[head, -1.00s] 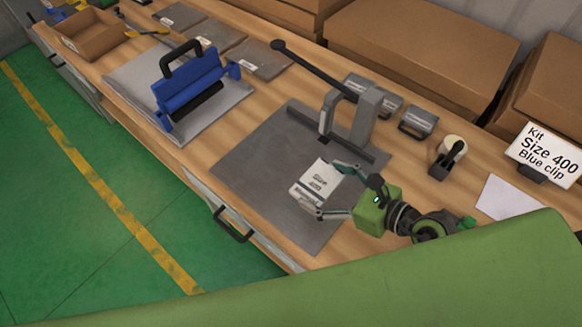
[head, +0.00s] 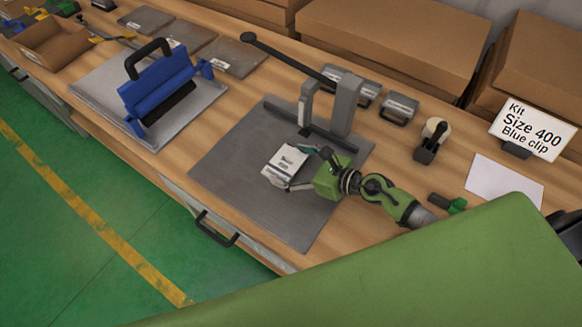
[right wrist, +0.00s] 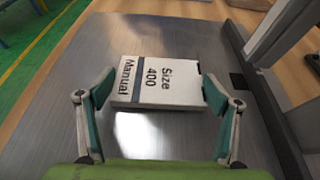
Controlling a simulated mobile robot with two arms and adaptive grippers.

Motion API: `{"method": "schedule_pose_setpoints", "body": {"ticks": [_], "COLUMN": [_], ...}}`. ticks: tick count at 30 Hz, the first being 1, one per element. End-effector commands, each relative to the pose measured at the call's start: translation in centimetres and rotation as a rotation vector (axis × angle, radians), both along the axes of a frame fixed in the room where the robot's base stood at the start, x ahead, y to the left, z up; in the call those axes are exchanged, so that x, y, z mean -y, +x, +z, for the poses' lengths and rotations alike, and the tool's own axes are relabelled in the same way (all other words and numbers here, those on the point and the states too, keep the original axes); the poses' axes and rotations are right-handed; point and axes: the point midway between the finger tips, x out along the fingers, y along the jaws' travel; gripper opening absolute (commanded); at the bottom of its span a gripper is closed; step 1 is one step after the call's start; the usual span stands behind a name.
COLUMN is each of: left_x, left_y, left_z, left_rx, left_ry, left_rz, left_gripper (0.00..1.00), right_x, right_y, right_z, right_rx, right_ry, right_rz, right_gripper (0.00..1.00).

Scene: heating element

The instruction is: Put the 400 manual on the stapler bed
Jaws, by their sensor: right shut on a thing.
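The 400 manual, a small white booklet marked "Size 400 Manual" (right wrist: 160,78) with a dark band, shows in the right wrist view and in the head view (head: 284,166). My right gripper (head: 300,165) is shut on it, with one finger at each side in the right wrist view (right wrist: 158,92). The stapler bed is a flat grey metal plate (head: 235,185) under the stapler's upright frame and long black lever (head: 290,60). The manual is over the bed, in front of the stapler's cross bar. I cannot tell whether it touches the plate. My left gripper is out of view.
A blue clamp-like tool (head: 165,90) stands on another grey plate to the left. A tape dispenser (head: 430,140), a white sheet (head: 505,182) and a "Kit Size 400 Blue clip" sign (head: 530,130) are on the right. Cardboard boxes (head: 390,45) line the back. The bed's front is clear.

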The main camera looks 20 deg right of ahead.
Motion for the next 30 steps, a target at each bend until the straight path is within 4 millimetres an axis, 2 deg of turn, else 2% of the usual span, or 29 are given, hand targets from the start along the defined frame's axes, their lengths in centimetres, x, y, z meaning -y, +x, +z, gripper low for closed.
{"method": "schedule_pose_setpoints", "body": {"ticks": [13, 14, 15, 28, 30], "left_x": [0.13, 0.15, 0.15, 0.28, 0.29], "left_y": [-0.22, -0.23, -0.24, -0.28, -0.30], "left_z": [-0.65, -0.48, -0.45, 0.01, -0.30], "left_rx": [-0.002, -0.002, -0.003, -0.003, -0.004], "left_ry": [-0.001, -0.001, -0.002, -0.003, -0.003], "left_rz": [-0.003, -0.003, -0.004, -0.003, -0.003], "left_gripper": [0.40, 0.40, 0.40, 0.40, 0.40], "right_x": [0.06, 0.07, 0.06, 0.05, 0.52], "right_y": [0.02, 0.01, 0.00, 0.00, -0.62], "right_z": [-0.83, -0.68, -0.66, -0.13, -0.22], "right_rx": [0.002, 0.002, 0.001, 0.002, 0.000], "right_ry": [0.000, 0.000, -0.001, 0.000, -0.003], "right_rz": [-0.001, -0.001, -0.001, -0.001, 0.000], "right_gripper": [0.60, 0.91, 0.99, 0.99, 0.99]}}
